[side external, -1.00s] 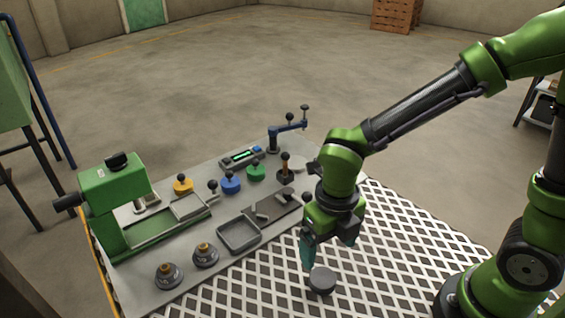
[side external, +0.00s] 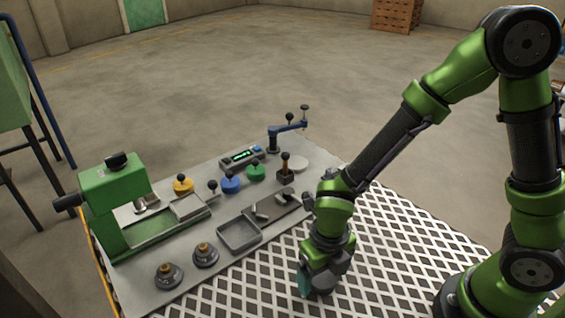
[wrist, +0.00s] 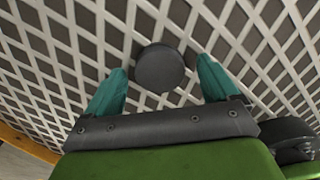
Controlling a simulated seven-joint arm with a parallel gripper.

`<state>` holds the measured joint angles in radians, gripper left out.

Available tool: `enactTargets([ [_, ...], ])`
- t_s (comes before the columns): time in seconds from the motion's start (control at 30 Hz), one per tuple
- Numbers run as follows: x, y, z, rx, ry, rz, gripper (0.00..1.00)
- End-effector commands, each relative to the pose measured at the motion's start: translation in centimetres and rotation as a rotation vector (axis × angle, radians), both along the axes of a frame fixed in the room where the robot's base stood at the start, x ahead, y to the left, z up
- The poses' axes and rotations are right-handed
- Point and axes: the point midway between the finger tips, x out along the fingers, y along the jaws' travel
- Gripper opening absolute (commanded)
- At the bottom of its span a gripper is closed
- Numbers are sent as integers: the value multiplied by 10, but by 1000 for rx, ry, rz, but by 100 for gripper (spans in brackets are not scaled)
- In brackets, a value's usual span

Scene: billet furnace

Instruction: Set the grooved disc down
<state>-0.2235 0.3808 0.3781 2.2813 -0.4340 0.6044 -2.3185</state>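A dark grey disc (wrist: 160,68) lies in the wrist view over the white lattice surface. I cannot make out a groove on it. My gripper (wrist: 161,72) is open, with one teal finger on each side of the disc and a visible gap on both sides. In the side view my gripper (side external: 314,286) points down, low over the lattice in front of the grey bench plate. There the gripper hides the disc. Whether the disc's underside touches the lattice cannot be told from the wrist view.
The lattice (side external: 400,240) to the right is clear.

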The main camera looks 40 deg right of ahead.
Motion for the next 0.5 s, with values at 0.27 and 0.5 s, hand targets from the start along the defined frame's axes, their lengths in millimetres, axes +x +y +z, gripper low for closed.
enactTargets([
  [0.27,0,0,0,0,0,0,44],
  [0.5,0,0,1,0,0,0,8],
])
